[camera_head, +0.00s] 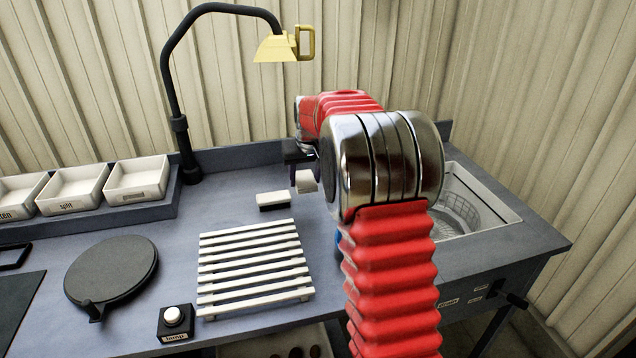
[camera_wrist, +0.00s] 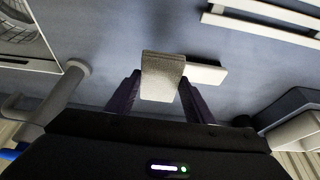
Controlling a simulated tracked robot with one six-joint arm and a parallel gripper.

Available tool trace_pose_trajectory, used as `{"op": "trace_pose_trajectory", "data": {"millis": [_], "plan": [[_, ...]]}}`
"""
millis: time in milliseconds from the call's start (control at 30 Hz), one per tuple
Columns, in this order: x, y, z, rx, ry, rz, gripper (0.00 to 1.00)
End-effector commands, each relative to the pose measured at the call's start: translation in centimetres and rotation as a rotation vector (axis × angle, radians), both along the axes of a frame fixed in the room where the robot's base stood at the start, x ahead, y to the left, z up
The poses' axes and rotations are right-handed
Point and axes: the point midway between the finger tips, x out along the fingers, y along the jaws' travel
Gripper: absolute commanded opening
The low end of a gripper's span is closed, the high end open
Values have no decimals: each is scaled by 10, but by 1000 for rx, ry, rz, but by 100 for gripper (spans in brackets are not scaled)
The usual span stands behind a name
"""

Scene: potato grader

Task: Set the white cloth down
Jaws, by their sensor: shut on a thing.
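The white cloth (camera_wrist: 162,77) is a small pale folded piece between the two dark purple fingers of my gripper (camera_wrist: 159,88) in the wrist view. The fingers are shut on it. In the head view the cloth (camera_head: 306,182) hangs under my gripper (camera_head: 299,160), above the blue-grey bench top (camera_head: 225,212). I cannot tell whether its lower edge touches the bench. My red and metal arm hides part of the gripper and the bench behind it.
A white block with a dark base (camera_head: 273,200) lies just left of the cloth. A white slatted rack (camera_head: 254,262) is nearer, with a round dark plate (camera_head: 112,270) left of it. White trays (camera_head: 137,177) stand back left. A basin (camera_head: 485,190) is at right. A lamp (camera_head: 275,47) overhangs.

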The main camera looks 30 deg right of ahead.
Motion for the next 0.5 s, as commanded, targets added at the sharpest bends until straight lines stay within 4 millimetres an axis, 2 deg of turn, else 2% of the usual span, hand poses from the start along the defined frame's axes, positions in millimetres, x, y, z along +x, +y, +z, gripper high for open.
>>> {"op": "trace_pose_trajectory", "data": {"millis": [300, 500], "plan": [[-11, 123, 30, 0, 6, -7, 27], [-30, 191, 47, -2, 2, -24, 27]]}}
